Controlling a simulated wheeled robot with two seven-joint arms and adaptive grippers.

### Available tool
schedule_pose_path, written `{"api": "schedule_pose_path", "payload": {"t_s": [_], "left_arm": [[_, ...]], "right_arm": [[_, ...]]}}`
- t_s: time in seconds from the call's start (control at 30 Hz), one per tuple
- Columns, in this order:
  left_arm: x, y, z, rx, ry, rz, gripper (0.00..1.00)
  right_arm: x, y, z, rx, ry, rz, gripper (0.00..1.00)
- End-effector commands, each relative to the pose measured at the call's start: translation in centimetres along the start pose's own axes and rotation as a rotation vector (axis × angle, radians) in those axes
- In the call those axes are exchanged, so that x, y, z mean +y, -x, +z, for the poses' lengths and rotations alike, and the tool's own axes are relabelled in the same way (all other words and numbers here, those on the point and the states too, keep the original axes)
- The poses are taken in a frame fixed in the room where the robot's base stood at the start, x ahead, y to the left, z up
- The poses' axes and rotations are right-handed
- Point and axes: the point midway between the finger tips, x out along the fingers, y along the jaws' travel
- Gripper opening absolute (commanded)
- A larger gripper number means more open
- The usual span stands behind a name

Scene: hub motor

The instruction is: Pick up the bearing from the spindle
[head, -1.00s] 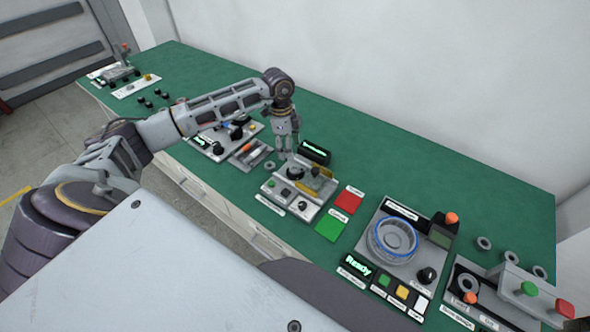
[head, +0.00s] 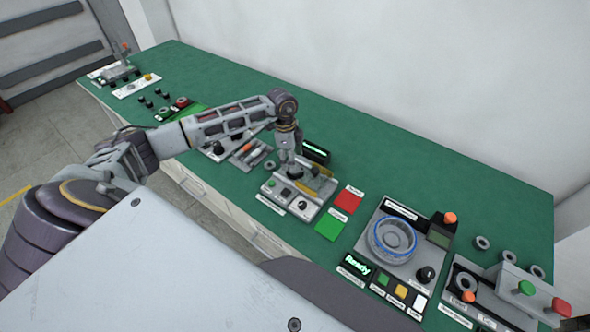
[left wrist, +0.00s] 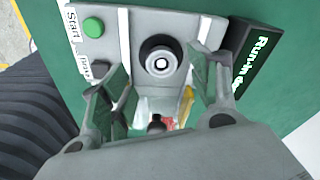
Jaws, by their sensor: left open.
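The spindle (left wrist: 160,62) shows in the left wrist view as a dark round piece with a bright centre on the grey run-in device (head: 311,205). A dark ring around its centre may be the bearing, but I cannot tell the two apart. My left gripper (head: 289,172) is open and points down over this device. In the left wrist view its two fingers stand apart, left and right, with the spindle beyond and between them. In the head view the gripper hides most of the spindle. My right gripper is not in view.
A lit run-in display (head: 316,151) stands close behind the device. A green pad (head: 328,228) and a red pad (head: 348,199) lie to its right. Further right is a station with a blue-ringed bowl (head: 393,239). Green table between the pads and back wall is clear.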

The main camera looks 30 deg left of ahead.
Motion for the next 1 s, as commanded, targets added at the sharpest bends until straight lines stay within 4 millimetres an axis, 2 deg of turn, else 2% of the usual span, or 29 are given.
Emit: {"api": "schedule_pose_path", "payload": {"t_s": [0.4,0.9,1.0], "left_arm": [[-0.1,-4.0,-0.4,-0.001,-0.001,0.001,0.61],[-0.1,-4.2,-0.4,-0.001,-0.001,0.001,0.61],[-0.1,-4.2,-0.4,-0.001,-0.001,0.001,0.49]], "right_arm": [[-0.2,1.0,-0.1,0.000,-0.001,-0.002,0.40],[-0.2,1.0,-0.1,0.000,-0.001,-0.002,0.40],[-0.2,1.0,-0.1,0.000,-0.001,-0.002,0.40]]}}
